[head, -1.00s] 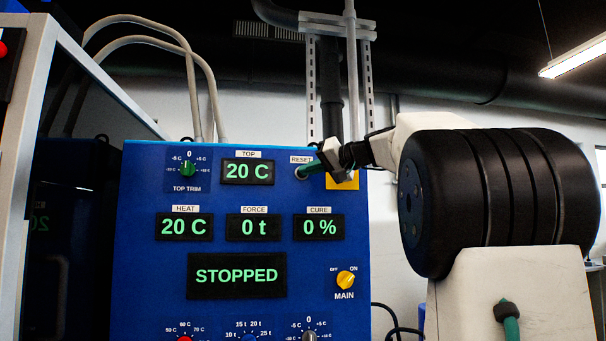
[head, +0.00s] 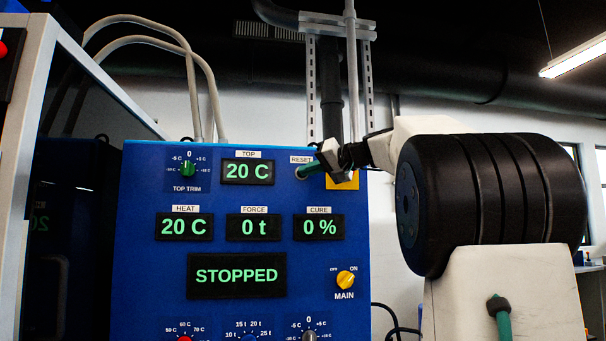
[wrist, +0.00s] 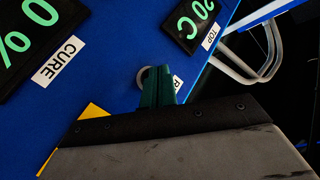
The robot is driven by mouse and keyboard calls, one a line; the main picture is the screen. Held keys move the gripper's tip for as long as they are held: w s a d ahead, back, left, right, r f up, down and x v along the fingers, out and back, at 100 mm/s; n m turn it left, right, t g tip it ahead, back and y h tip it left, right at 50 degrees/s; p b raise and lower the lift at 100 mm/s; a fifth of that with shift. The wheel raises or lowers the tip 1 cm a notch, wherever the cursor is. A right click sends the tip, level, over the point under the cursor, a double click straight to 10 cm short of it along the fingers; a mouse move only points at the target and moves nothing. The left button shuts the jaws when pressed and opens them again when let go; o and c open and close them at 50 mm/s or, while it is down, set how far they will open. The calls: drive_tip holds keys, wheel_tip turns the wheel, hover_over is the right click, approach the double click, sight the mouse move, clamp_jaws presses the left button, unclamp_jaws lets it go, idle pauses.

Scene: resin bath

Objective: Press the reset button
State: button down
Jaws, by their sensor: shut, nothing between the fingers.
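The blue control panel (head: 150,265) has a RESET label (head: 301,159) at its upper right. The reset button sits just below that label, mostly covered by my gripper (head: 304,172). In the wrist view a pale round rim (wrist: 141,77) of the button shows beside the fingertips. My green fingers are shut together and empty, and they also show in the wrist view (wrist: 157,76). Their tips are at the button's face. I cannot tell whether they touch it or whether the button is pushed in. The main display (head: 237,276) reads STOPPED.
A yellow plate (head: 347,183) lies right of the button, partly behind my gripper. CURE display (head: 319,227) and TOP display (head: 247,171) are close by. The yellow MAIN knob (head: 346,280) is lower right. Grey hoses (head: 190,70) rise behind the panel.

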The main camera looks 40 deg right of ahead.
drive_tip(key=shift+w+d, duration=0.25)
drive_tip(key=shift+w, duration=0.15)
idle(0.4)
idle(0.4)
drive_tip(key=shift+s+a, duration=0.45)
drive_tip(key=shift+s, duration=0.35)
drive_tip(key=s+a, duration=0.1)
drive_tip(key=s, duration=0.1)
drive_tip(key=s+a, duration=0.1)
drive_tip(key=s, duration=0.1)
drive_tip(key=shift+s+a, duration=0.1)
drive_tip(key=shift+a, duration=0.25)
idle(0.6)
